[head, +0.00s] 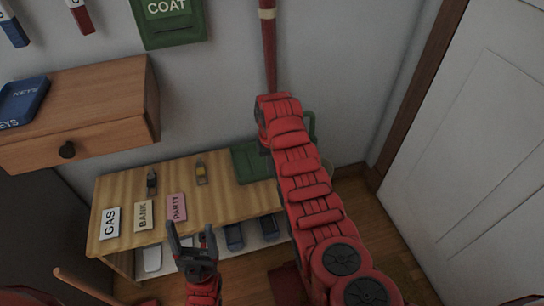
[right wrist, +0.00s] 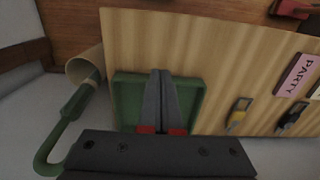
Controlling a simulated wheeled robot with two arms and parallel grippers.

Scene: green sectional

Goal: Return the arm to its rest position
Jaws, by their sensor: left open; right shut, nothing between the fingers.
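My right arm (head: 308,190) is stretched forward and up across the middle of the head view, over the right end of the wooden bench (head: 228,200). Its gripper is hidden there behind the arm. In the right wrist view my right gripper (right wrist: 162,75) is shut and empty, its fingers in front of the green tray (right wrist: 127,98) on the bench. I cannot tell whether they touch it. The tray's left part also shows in the head view (head: 247,165). My left gripper (head: 190,234) is open and empty, low in front of the bench's front edge.
A dark key fob (head: 152,184), a yellow one (head: 201,174) and GAS (head: 110,223), BANK (head: 143,215) and PARTY (head: 176,207) labels lie on the bench. A stand (right wrist: 86,64) with a green hooked handle (right wrist: 60,130) is beside it. A drawer cabinet (head: 85,105) juts out above left.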

